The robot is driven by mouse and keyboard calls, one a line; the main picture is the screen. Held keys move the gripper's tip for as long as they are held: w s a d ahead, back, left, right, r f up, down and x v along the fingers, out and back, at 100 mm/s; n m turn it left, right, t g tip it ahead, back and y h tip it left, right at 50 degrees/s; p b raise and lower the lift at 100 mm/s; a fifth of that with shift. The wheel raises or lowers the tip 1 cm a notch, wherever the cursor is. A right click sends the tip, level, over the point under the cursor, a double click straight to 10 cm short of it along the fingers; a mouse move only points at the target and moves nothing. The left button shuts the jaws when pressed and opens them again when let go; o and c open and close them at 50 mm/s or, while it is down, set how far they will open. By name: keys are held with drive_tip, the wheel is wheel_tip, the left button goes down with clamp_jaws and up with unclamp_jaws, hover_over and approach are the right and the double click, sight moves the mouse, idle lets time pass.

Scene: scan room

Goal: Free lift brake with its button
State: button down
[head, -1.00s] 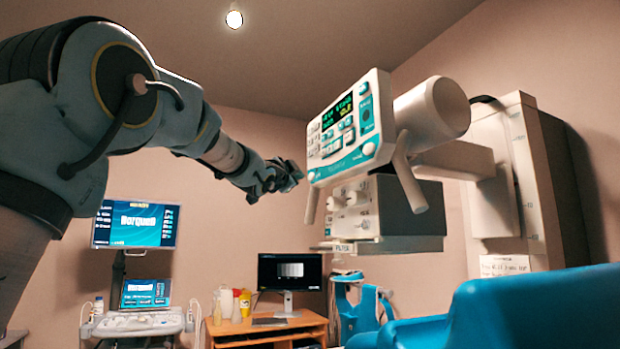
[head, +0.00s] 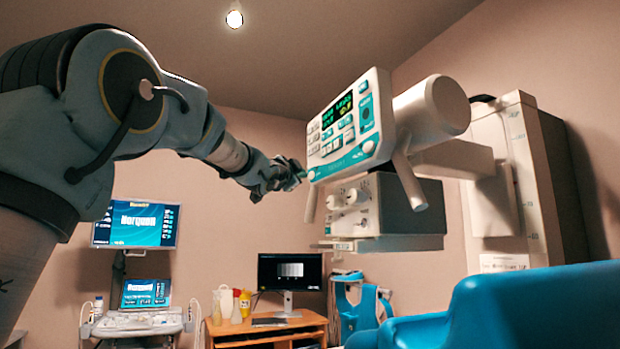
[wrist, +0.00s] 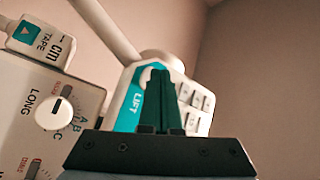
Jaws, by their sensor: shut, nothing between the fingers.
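The control panel (head: 345,128) has a dark display with green and yellow text, teal trim and rows of buttons. It hangs on the tube head. In the wrist view, its teal edge carries the word LIFT (wrist: 138,103), beside pale keys (wrist: 198,100). My gripper (head: 300,172) is at the panel's lower left corner, close to a round white button (head: 311,175). In the wrist view, my gripper (wrist: 160,75) shows its dark green fingers together, empty, over the panel next to LIFT. They hide the surface behind them, so I cannot tell whether they touch.
A collimator box (head: 365,208) with knobs sits below the panel; its LONG dial (wrist: 50,112) is left in the wrist view. Grey handles (head: 410,182) flank the panel. A blue chair (head: 530,305) stands lower right, and a desk with a monitor (head: 289,272) stands below.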

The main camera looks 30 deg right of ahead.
drive_tip(key=shift+d, duration=0.4)
idle(0.6)
idle(0.3)
drive_tip(key=shift+a, duration=0.8)
drive_tip(key=a, duration=0.1)
drive_tip(key=a+p, duration=0.1)
drive_tip(key=a, duration=0.3)
drive_tip(key=shift+w, duration=0.35)
idle(0.5)
